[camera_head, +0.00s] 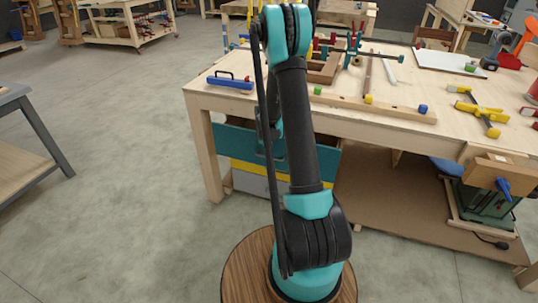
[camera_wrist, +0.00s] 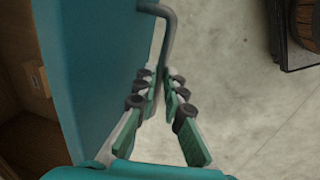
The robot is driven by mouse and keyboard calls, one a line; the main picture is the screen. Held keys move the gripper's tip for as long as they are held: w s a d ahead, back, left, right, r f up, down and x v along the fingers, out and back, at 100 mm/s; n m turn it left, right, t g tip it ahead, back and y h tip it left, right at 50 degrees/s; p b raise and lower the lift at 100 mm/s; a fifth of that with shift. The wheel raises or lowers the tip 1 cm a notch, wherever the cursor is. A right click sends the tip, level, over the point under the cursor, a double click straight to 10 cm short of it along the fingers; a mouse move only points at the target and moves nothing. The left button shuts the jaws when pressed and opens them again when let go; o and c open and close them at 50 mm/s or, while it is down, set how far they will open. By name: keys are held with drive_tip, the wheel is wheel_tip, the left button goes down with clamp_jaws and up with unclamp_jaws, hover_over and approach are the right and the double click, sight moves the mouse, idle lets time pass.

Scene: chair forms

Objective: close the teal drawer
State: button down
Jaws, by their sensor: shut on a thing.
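The teal drawer (camera_head: 232,141) is under the near left part of the workbench, partly hidden behind my arm in the head view. In the wrist view its teal front (camera_wrist: 85,60) fills the left side, with a bent grey bar handle (camera_wrist: 170,25) standing out from it. Brown wooden surfaces show to the left behind the front, so it appears to stand out from the bench. My gripper (camera_wrist: 162,78) is shut on the handle, its fingertips meeting around the bar's lower part. In the head view the gripper is mostly hidden by my arm.
The wooden workbench (camera_head: 215,101) has clamps, blocks and a blue-handled tool (camera_head: 230,83) on top. A yellow and a grey drawer (camera_head: 249,183) sit below the teal one. A green machine (camera_head: 487,200) stands on the lower shelf at right.

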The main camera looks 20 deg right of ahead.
drive_tip(key=w+d, duration=0.2)
drive_tip(key=w, duration=0.1)
drive_tip(key=shift+w+d, duration=0.25)
drive_tip(key=shift+w, duration=0.05)
drive_tip(key=c, duration=1.6)
unclamp_jaws()
wheel_tip(320, 180, up, 12)
drive_tip(key=s+a, duration=0.1)
drive_tip(key=shift+s+a, duration=0.15)
drive_tip(key=shift+s, duration=0.25)
drive_tip(key=shift+f, duration=0.1)
drive_tip(key=shift+c, duration=0.4)
